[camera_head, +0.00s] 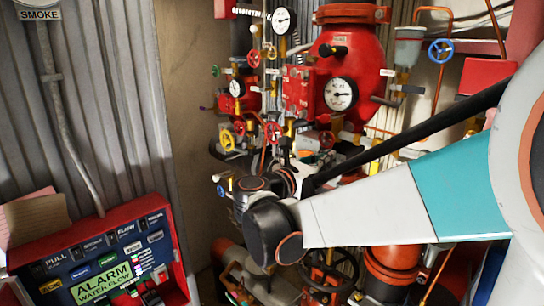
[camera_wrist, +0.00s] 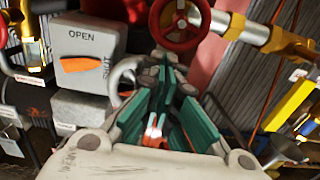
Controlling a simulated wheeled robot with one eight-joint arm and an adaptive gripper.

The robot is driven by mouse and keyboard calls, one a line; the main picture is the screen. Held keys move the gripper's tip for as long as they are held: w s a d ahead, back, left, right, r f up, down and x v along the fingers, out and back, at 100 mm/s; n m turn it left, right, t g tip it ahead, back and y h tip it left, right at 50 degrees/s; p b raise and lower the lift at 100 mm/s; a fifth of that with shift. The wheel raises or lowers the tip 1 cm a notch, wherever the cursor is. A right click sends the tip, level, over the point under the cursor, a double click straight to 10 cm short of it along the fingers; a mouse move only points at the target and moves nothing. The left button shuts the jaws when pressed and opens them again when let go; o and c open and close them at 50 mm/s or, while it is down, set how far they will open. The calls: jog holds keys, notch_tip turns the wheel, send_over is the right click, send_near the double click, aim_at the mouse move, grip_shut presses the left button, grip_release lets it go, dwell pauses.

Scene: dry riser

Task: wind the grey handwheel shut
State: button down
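A pale grey curved rim, which looks like part of the grey handwheel (camera_wrist: 122,76), shows in the wrist view just left of my fingertips. Most of it is hidden behind my gripper (camera_wrist: 165,72). The two green-padded fingers come close together at their tips beside the rim. I cannot tell whether they touch it or hold anything. A grey box (camera_wrist: 84,52) marked OPEN and SHUT, with an orange pointer, stands left of the rim. In the head view my arm covers the gripper's surroundings, and I cannot pick out the grey handwheel there.
A red handwheel (camera_wrist: 180,18) on a pipe is close above my fingertips. Red, yellow and blue (camera_head: 441,50) wheels, gauges and a large red valve body (camera_head: 352,65) crowd the riser. A dark handwheel (camera_head: 330,272) sits low. A red alarm panel (camera_head: 100,250) stands at left.

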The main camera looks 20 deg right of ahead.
aim_at(323, 180)
jog(key=s+f+b, duration=0.1)
jog(key=f, duration=0.1)
jog(key=s+d+f+b, duration=0.1)
jog(key=shift+s+f+b, duration=0.2)
jog(key=shift+f+b, duration=0.2)
jog(key=w+f+b, duration=0.1)
jog(key=w+a+f+b, duration=0.1)
jog(key=w+f+b, duration=0.1)
jog(key=w, duration=0.1)
jog(key=shift+w+a+f+b, duration=0.1)
jog(key=shift+a+b, duration=0.2)
jog(key=shift+b, duration=0.1)
jog(key=v, duration=0.3)
jog(key=shift+a, duration=0.25)
jog(key=shift+a, duration=0.1)
